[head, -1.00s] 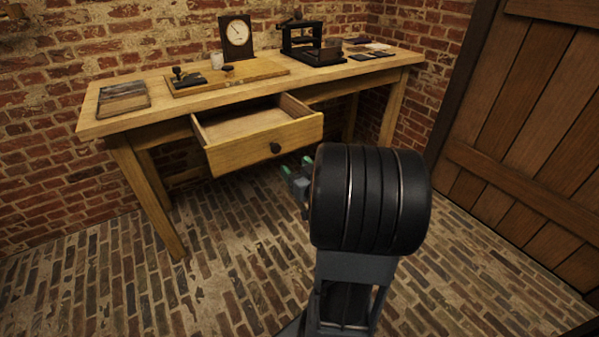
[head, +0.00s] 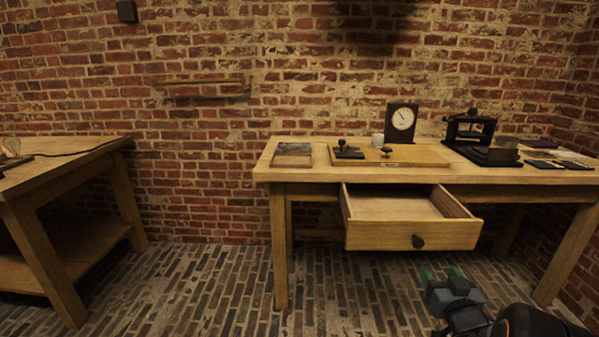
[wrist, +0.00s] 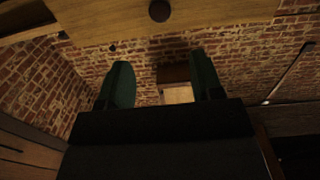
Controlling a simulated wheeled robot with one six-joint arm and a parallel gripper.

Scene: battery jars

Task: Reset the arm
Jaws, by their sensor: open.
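My gripper (head: 441,277) shows at the lower right of the head view, low in front of the desk and below its open drawer. Its two green-tipped fingers stand apart, with nothing seen between them. In the wrist view my gripper (wrist: 158,85) also shows its dark green fingers spread, with the brick wall behind. The drawer front (wrist: 200,18) with its dark knob fills the top of the wrist view. My arm is partly cut off at the head view's lower right corner.
The wooden desk (head: 300,176) has its drawer (head: 390,237) pulled out. On it are a clock-like dial (head: 402,121), a black press (head: 468,130), a wooden board (head: 420,155) and a slate-like slab (head: 292,155). A second table (head: 80,160) stands left. Brick floor between them is clear.

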